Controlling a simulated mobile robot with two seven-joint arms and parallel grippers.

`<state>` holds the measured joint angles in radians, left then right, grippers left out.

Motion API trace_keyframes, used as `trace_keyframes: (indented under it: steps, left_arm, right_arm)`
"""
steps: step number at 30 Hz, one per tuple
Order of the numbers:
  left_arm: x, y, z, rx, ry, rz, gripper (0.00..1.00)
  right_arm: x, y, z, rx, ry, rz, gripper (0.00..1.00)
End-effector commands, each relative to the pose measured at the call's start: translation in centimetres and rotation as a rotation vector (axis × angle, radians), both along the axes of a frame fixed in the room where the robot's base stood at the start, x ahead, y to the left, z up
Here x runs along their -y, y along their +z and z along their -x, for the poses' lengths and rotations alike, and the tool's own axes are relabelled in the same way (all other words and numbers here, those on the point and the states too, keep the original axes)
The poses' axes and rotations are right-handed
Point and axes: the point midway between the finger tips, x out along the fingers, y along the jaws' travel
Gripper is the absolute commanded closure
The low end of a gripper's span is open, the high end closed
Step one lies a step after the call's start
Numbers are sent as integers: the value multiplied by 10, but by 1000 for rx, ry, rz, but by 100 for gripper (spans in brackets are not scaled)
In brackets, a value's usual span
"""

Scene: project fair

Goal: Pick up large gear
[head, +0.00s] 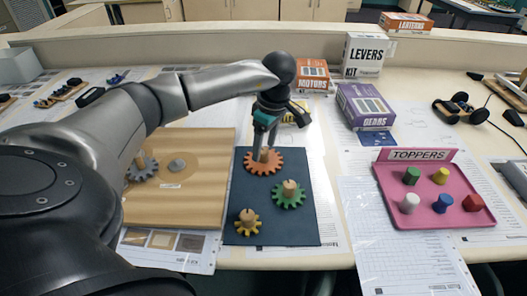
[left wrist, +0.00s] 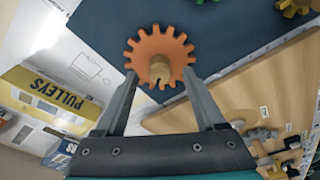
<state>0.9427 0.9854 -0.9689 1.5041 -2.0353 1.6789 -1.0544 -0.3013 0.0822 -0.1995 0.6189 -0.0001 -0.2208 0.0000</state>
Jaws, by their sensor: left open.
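The large gear is orange with a wooden peg in its centre. It lies on the dark blue mat (head: 270,222) near its far edge in the head view (head: 278,164). In the left wrist view the orange gear (left wrist: 150,45) is between and beyond my fingertips. My left gripper (head: 263,147) points down over it, fingers open and holding nothing. In the left wrist view the left gripper (left wrist: 158,76) has one finger on each side of the peg; I cannot tell whether they touch the gear. My right gripper is not in view.
A green gear (head: 289,199) and a small yellow gear (head: 246,226) lie nearer on the mat. A wooden board (head: 200,205) with a grey gear (head: 141,172) is left. A pink toppers tray (head: 427,216) and kit boxes, including the purple gears box (head: 365,107), stand right and behind.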

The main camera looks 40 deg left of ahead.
Motion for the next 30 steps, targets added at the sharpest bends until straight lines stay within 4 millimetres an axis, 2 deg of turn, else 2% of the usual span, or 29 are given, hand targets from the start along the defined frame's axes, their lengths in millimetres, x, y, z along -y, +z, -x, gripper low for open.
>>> trace_keyframes:
  steps: [1,5,13,30]
  left_arm:
    - [-1,-9,1,-3,1,0,28]
    - [-3,-21,1,-1,1,1,28]
    - [-3,-23,1,0,0,1,28]
    - [-3,-23,1,0,0,1,93]
  right_arm:
    - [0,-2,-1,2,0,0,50]
    - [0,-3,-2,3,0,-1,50]
    - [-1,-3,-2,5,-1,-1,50]
    - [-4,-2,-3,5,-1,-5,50]
